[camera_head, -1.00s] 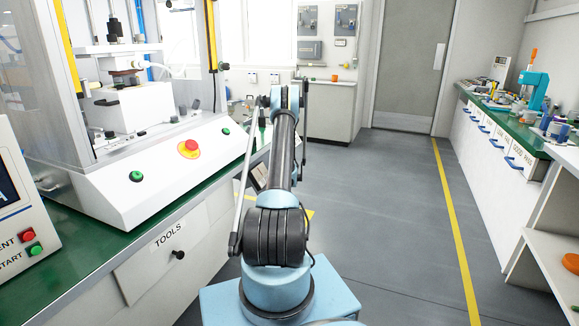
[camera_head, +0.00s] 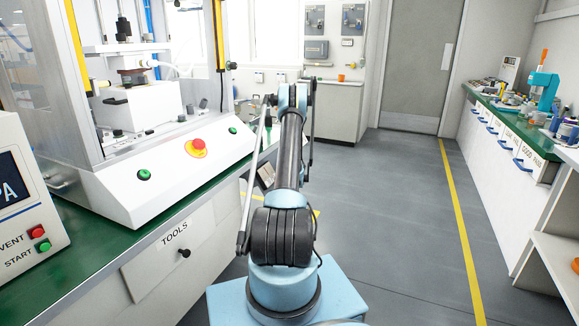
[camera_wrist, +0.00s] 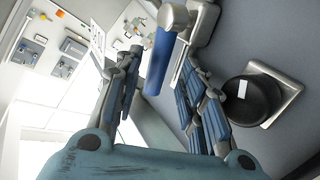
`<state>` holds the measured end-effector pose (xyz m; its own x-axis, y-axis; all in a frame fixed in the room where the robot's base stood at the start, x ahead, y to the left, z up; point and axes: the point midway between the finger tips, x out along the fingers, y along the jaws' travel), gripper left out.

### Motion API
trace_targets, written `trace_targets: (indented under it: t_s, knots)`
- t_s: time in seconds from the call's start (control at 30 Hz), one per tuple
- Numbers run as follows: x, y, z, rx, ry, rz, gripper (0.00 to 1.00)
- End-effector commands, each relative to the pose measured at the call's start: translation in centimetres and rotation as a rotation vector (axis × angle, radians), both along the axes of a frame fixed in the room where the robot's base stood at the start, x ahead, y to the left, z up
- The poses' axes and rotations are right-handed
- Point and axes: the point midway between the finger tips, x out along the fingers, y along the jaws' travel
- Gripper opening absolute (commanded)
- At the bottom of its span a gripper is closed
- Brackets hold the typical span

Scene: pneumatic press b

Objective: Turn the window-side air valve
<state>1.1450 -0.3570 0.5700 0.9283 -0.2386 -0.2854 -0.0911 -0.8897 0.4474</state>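The window-side air valve is not clear to me. Small fittings (camera_head: 259,77) sit on the wall below the window in the head view, too small to identify. In the wrist view, which is tilted, several small wall fittings (camera_wrist: 72,47) show at upper left near bright window light. My gripper (camera_wrist: 161,60) is open, with its fingers apart. A blue cylinder with a grey metal end (camera_wrist: 160,62) appears between the fingers; I cannot tell its distance or whether it is touched. In the head view my arm reaches forward and hides the gripper.
A press cabinet (camera_head: 160,185) with red and green buttons stands on the green bench at left. A bench with tools (camera_head: 520,150) lines the right. Grey floor (camera_head: 400,220) is open between. A black round object (camera_wrist: 250,100) is at right in the wrist view.

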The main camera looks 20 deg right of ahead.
Motion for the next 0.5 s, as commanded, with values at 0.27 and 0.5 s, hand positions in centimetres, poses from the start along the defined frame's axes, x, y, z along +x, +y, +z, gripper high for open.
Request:
trace_targets:
  t_s: [0.27,0.5]
  knots:
    - [-4.7,1.2,1.4,0.0,0.001,0.0,0.37]
    - [-8.4,2.2,2.5,0.0,0.002,-0.001,0.37]
